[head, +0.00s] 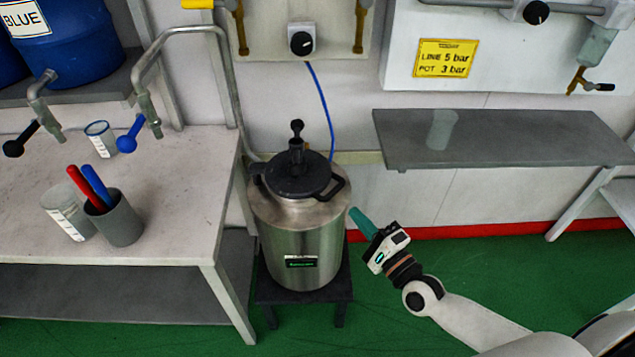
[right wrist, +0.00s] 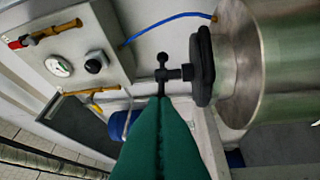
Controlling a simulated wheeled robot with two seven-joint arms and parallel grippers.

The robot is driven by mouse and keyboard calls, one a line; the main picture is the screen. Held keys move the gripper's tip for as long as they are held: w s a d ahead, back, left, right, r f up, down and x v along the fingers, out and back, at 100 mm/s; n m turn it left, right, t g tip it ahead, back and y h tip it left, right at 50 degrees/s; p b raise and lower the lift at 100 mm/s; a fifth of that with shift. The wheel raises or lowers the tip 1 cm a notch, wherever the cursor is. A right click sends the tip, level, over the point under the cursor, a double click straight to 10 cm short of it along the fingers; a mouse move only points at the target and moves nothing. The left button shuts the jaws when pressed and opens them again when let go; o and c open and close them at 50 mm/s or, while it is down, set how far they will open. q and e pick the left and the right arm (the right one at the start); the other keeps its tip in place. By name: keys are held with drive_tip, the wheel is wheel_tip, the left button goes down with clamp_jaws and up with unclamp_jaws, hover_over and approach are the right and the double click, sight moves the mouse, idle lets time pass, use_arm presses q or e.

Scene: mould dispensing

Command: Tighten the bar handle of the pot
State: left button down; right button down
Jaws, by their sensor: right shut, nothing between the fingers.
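The steel pot (head: 300,240) stands on a small dark stand, with a black lid (head: 297,176) on top. My right gripper (head: 356,213) has green fingers, shut and empty, beside the pot's right side and below lid height. It also shows in the right wrist view (right wrist: 160,100). My left gripper is not in view.
A table (head: 170,190) at left holds cups and a grey holder (head: 118,220) with red and blue sticks. A blue hose (head: 322,100) hangs behind the pot. A grey shelf (head: 500,150) juts from the wall at right. The green floor (head: 480,280) right of the pot is clear.

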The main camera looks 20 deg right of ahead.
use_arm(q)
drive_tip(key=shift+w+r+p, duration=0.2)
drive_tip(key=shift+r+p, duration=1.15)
use_arm(e)
drive_tip(key=a+x, duration=0.2)
drive_tip(key=x, duration=1.1)
drive_tip(key=shift+s+a, duration=0.25)
drive_tip(key=shift+s, duration=0.2)
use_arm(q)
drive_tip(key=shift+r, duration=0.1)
use_arm(e)
drive_tip(key=shift+r, duration=0.1)
